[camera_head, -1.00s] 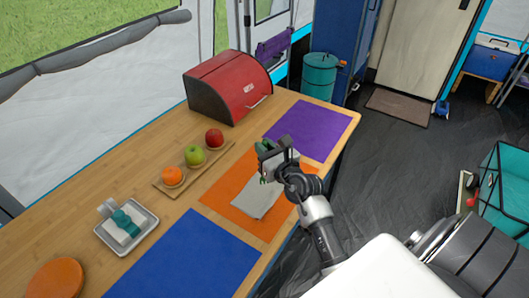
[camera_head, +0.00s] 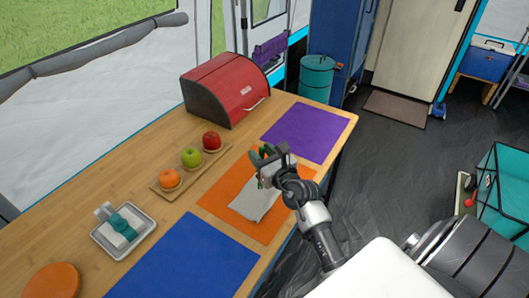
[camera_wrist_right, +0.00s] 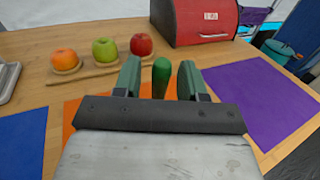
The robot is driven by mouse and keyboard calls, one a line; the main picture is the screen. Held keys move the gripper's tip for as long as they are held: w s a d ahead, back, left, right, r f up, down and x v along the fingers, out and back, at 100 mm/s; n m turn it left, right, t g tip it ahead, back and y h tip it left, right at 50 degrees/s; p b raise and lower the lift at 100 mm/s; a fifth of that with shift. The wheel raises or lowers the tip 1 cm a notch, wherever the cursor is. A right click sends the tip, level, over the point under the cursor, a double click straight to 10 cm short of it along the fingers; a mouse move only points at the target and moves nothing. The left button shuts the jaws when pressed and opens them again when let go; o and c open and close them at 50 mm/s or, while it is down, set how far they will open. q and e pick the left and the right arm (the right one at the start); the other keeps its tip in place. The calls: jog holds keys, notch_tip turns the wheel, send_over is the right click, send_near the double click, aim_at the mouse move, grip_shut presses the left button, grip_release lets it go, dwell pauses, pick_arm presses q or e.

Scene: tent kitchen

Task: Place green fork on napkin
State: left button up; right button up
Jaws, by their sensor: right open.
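My right gripper (camera_head: 267,158) is over the orange placemat, just above the napkin's far end. Its green-padded fingers are apart in the right wrist view (camera_wrist_right: 157,78). A green rounded handle (camera_wrist_right: 161,76), seemingly the green fork's, stands between them with gaps visible at its sides. The rest of the fork is hidden behind the gripper body; in the head view only small green bits show at the gripper. The grey folded napkin (camera_head: 252,206) lies on the orange placemat (camera_head: 220,201), partly covered by my gripper. My left gripper is not in view.
A blue placemat (camera_head: 187,260) and a purple placemat (camera_head: 308,130) flank the orange one. Behind are a wooden board with an orange, a green apple (camera_head: 191,157) and a red apple, and a red bread box (camera_head: 226,90). A small tray (camera_head: 100,238) stands left.

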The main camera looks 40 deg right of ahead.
jog(key=shift+r, duration=0.4)
jog(key=s, duration=1.2)
jog(key=shift+b, duration=0.4)
jog(key=shift+f, duration=0.1)
